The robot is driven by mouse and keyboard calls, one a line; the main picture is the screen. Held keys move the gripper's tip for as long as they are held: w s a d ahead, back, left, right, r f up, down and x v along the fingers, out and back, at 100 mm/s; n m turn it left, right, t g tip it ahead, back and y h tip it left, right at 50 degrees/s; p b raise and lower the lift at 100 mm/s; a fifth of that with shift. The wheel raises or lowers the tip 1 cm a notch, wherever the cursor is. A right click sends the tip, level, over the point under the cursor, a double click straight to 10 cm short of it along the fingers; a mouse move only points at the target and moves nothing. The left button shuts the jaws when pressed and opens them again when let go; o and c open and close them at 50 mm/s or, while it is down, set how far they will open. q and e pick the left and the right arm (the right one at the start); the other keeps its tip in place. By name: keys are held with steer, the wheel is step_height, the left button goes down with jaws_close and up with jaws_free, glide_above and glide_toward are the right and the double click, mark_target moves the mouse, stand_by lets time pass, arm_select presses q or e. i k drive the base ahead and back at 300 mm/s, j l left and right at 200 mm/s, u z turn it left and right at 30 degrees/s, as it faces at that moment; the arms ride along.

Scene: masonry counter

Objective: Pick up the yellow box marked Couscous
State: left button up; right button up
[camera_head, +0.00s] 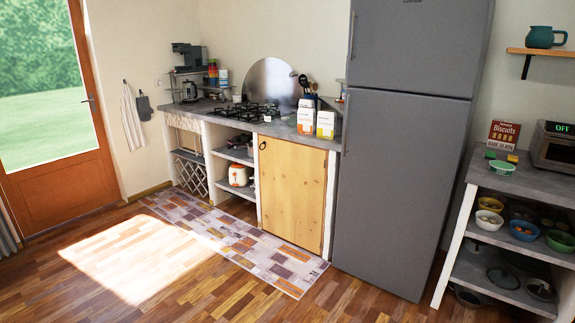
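Two boxes stand upright side by side on the grey masonry counter (248,127), near its right end by the fridge. The right one is a white and yellow box (325,124). The left one is a taller white box with orange on it (306,117). Their print is too small to read, so I cannot tell which is marked Couscous. Neither of my grippers shows in the head view.
A gas hob (245,112) and a utensil holder (308,99) are near the boxes. A tall grey fridge (395,190) stands right of the counter. A patterned rug (235,240) lies before the counter. The wooden floor (130,262) is clear.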

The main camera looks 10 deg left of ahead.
mark_target(327, 122)
steer(key=i+j+u, duration=0.3)
steer(key=i, duration=0.15)
steer(key=i+j+u, duration=0.15)
steer(key=i+u, duration=0.5)
steer(key=i, duration=0.25)
steer(key=i+z, duration=0.15)
steer(key=i, duration=0.3)
steer(key=i+j+z, duration=0.2)
steer(key=i, duration=0.25)
steer(key=i+j+z, duration=0.15)
steer(key=i, duration=0.25)
steer(key=i+j+z, duration=0.15)
steer(key=i, duration=0.3)
steer(key=i+j+z, duration=0.85)
steer(key=i+j, duration=0.05)
steer(key=j, duration=0.1)
